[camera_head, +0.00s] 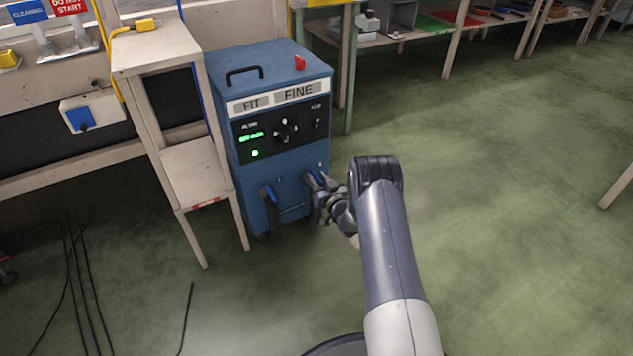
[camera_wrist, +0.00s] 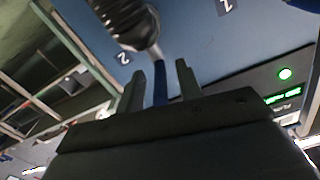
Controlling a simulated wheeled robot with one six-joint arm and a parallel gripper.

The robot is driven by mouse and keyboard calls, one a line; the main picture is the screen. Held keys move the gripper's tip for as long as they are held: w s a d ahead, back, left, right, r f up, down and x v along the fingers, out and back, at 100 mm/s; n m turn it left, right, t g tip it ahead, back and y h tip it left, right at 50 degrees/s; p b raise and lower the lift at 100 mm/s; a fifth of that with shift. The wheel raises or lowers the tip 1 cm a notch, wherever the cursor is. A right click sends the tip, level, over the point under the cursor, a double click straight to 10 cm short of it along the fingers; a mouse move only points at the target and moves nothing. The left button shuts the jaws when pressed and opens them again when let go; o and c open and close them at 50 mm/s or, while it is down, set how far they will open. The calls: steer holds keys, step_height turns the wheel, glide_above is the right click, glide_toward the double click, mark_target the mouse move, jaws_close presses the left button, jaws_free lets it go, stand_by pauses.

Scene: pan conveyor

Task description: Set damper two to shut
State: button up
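The blue cabinet (camera_head: 285,170) has two blue levers low on its front. The left lever (camera_head: 270,196) hangs clear of my arm. The right lever (camera_head: 313,184) is partly hidden by my gripper (camera_head: 326,198). In the wrist view, a label "2" (camera_wrist: 123,58) sits beside a blue lever (camera_wrist: 160,78), and a label "1" (camera_wrist: 223,6) is farther right. My gripper (camera_wrist: 159,72) is open there, with one finger on each side of this lever. Gaps show between lever and fingers. Whether the fingers reach fully around it, I cannot tell.
A dark ribbed part (camera_wrist: 128,20) lies close to the lever in the wrist view. A pale wooden stand (camera_head: 195,165) stands against the cabinet's left side. Black cables (camera_head: 82,280) lie on the floor at left. The green floor (camera_head: 500,200) to the right is clear.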

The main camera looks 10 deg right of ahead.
steer(key=shift+w+a, duration=0.2)
steer(key=shift+w, duration=0.25)
jaws_close()
stand_by(0.4)
